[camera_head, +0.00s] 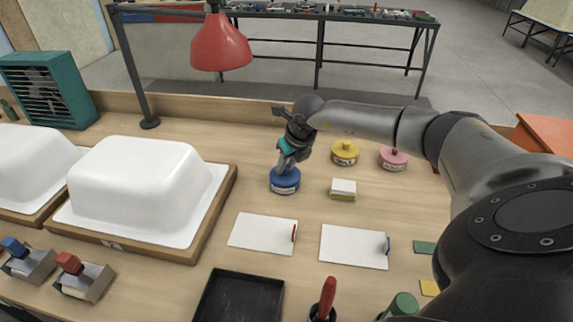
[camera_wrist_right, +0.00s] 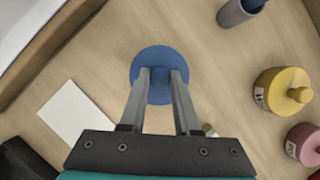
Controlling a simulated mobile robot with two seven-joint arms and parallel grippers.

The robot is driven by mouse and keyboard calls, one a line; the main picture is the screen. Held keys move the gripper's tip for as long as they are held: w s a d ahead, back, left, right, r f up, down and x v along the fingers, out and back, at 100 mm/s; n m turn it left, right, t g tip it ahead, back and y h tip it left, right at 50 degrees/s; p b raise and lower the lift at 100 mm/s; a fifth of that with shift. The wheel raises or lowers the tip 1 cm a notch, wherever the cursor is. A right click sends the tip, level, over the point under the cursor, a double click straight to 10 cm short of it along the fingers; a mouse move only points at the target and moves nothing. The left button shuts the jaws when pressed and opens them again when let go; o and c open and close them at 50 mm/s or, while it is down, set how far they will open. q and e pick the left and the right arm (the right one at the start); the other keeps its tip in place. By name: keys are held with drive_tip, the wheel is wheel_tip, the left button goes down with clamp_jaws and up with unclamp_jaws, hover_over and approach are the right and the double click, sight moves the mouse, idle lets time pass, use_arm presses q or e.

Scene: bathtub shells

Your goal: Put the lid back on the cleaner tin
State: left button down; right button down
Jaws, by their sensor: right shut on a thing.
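A blue tin (camera_head: 285,185) with a pale label stands upright on the bench, right of the white shells. My right gripper (camera_head: 286,164) points down over it. In the right wrist view my right gripper (camera_wrist_right: 158,80) is shut on the knob of the round blue lid (camera_wrist_right: 160,57). The lid covers the tin from above; I cannot tell whether it is fully seated or slightly raised. My left gripper is not in view.
A yellow tin (camera_head: 345,154), a pink tin (camera_head: 393,160) and a sponge block (camera_head: 343,188) stand to the right. White cards (camera_head: 262,234) and a black tray (camera_head: 240,298) lie in front. A white tub shell (camera_head: 135,185) and red lamp (camera_head: 220,45) are left.

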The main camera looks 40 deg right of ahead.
drive_tip(key=shift+f, duration=0.1)
idle(0.8)
drive_tip(key=shift+c, duration=0.3)
unclamp_jaws()
idle(0.3)
drive_tip(key=shift+r+p, duration=2.95)
drive_tip(key=shift+r, duration=0.55)
drive_tip(key=shift+c, duration=0.3)
clamp_jaws()
